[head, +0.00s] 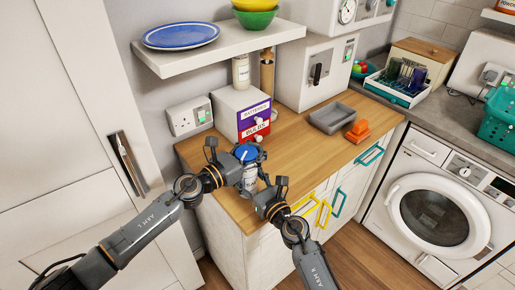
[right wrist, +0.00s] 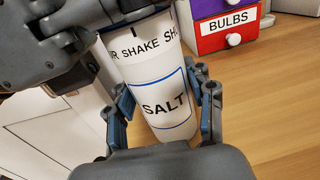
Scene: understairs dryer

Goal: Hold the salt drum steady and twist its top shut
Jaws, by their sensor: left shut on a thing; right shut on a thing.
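The salt drum (right wrist: 165,105) is a white cylinder marked SALT, with SHAKE lettering higher up. It stands near the counter's front edge, slightly tilted in the right wrist view. In the head view its body (head: 249,177) is mostly hidden by my grippers. Its blue top (head: 245,152) shows between the fingers of my left gripper (head: 240,157), which is shut on it. My right gripper (head: 262,190) is lower down, shut on the drum's body; its fingers (right wrist: 163,112) lie on both sides of the drum. I cannot tell how far the top is turned.
A small drawer box (head: 240,112) with a BULBS label stands behind the drum. A grey tray (head: 332,118) and an orange object (head: 357,131) lie to the right on the wooden counter (head: 300,152). A shelf (head: 215,50) hangs above. The counter between drum and tray is clear.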

